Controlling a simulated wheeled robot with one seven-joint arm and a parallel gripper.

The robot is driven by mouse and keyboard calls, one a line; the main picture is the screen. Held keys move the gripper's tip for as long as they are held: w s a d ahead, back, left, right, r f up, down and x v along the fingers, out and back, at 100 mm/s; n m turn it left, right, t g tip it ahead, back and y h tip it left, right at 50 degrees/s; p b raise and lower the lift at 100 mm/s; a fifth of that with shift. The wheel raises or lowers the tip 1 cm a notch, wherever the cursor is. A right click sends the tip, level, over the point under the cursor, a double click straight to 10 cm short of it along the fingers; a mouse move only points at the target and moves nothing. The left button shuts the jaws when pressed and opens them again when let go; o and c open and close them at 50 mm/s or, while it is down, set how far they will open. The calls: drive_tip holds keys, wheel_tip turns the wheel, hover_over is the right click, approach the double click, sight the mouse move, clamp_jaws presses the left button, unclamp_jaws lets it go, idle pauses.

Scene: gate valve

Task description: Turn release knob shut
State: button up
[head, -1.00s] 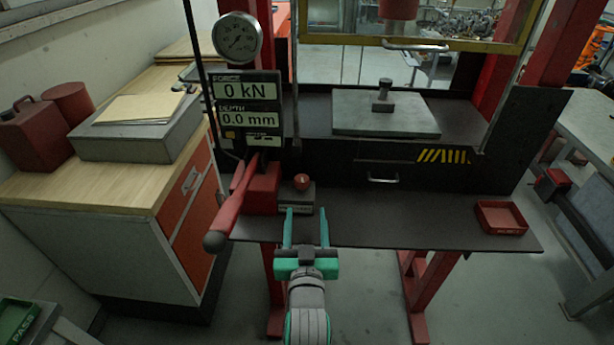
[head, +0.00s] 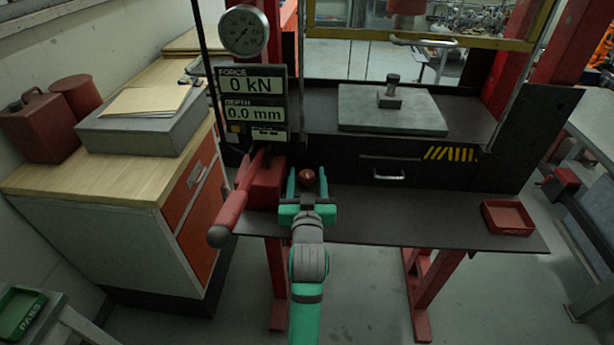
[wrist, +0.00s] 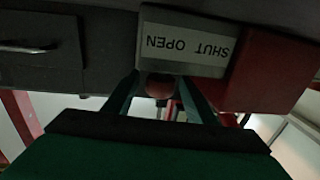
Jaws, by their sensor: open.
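The release knob (head: 307,177) is a small red round knob at the front of the press, just right of the red pump block (head: 266,182). My gripper (head: 306,180) is open, with its two green fingers on either side of the knob in the head view. In the wrist view the knob (wrist: 160,86) shows between the fingers, with gaps that are hard to judge. A pale label (wrist: 184,42) reading "SHUT OPEN" appears upside down beside it. The knob's turned position cannot be told.
A red pump lever (head: 234,205) slants out left of my gripper. The display (head: 252,105) reads 0 kN and 0.0 mm. A red tray (head: 508,217) lies at the right of the dark shelf (head: 420,225), whose middle is clear. A drawer handle (head: 389,176) is to the right.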

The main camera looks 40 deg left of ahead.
drive_tip(key=shift+a, duration=0.1)
drive_tip(key=c, duration=1)
drive_tip(key=shift+c, duration=0.2)
drive_tip(key=shift+w+f+m+t+h, duration=0.1)
drive_tip(key=shift+m+t+h, duration=0.2)
drive_tip(key=shift+h, duration=0.1)
drive_tip(key=shift+a+m+t+h, duration=0.1)
drive_tip(key=shift+m+t+h, duration=0.35)
drive_tip(key=shift+h, duration=0.35)
drive_tip(key=shift+m+t+h, duration=0.35)
drive_tip(key=shift+m+h, duration=0.4)
drive_tip(key=shift+h, duration=0.05)
drive_tip(key=o, duration=1)
